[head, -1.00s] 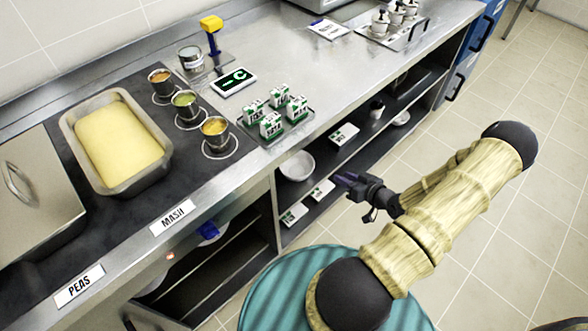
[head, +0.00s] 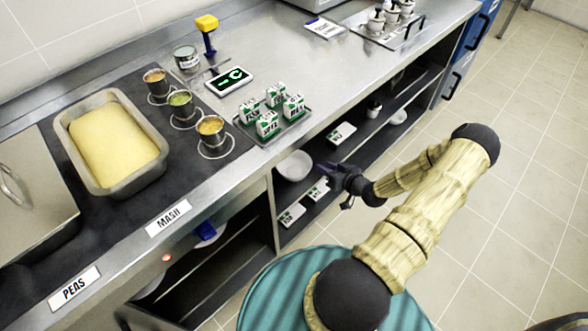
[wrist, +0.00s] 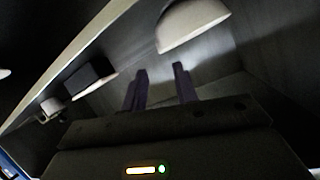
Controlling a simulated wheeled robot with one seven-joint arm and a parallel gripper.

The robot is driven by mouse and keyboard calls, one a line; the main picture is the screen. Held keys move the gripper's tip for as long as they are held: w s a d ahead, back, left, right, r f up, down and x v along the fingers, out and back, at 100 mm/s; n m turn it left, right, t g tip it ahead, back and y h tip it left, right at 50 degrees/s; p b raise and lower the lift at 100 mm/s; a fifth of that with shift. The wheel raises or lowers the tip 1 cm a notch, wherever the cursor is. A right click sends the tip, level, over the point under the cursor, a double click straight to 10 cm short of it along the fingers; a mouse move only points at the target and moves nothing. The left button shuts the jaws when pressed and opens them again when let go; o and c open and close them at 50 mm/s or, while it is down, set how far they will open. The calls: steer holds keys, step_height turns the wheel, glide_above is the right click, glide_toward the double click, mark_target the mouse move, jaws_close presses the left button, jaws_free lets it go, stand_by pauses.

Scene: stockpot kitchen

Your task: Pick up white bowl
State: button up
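The white bowl (head: 295,165) sits on the shelf under the counter, left of my gripper in the head view. In the wrist view the white bowl (wrist: 190,22) shows at the top, beyond the fingertips and apart from them. My gripper (head: 326,168) reaches toward the shelf opening from the right. In the wrist view the two dark fingers of my gripper (wrist: 160,70) stand apart with nothing between them, so it is open.
The counter edge (head: 350,106) overhangs the shelf.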

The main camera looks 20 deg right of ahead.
steer(key=shift+x, duration=1.75)
steer(key=x, duration=0.5)
steer(key=shift+w+r+b, duration=0.15)
steer(key=shift+r+b, duration=0.05)
steer(key=shift+b, duration=0.1)
steer(key=shift+c, duration=0.4)
jaws_close()
